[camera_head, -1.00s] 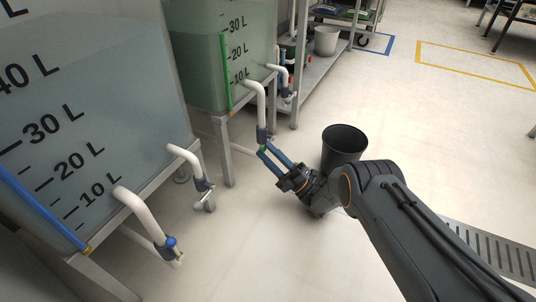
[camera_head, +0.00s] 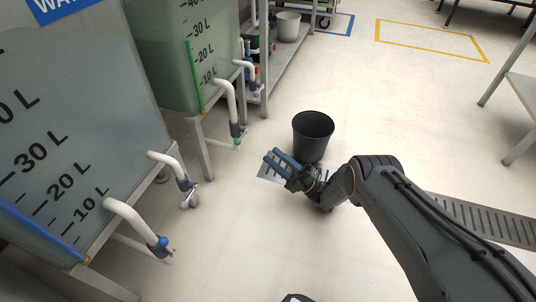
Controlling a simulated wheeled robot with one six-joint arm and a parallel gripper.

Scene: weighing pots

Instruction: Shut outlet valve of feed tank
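The tank with the green level stripe (camera_head: 180,60) stands at the upper left, holding greenish liquid; no name label shows on it. Its white outlet pipe (camera_head: 229,98) bends down to a grey valve body with a small green part (camera_head: 237,138). The valve handle is too small to tell its position. My gripper (camera_head: 271,155) has two blue fingers with a gap between them. It is empty, to the right of and slightly below the green valve, and apart from it.
A nearer tank with a blue stripe (camera_head: 75,150) has two white outlet pipes, one with a blue valve knob (camera_head: 163,242). A black bucket (camera_head: 312,136) stands just behind my gripper. A floor grate (camera_head: 480,217) lies at right. Open floor lies between the tanks and my arm.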

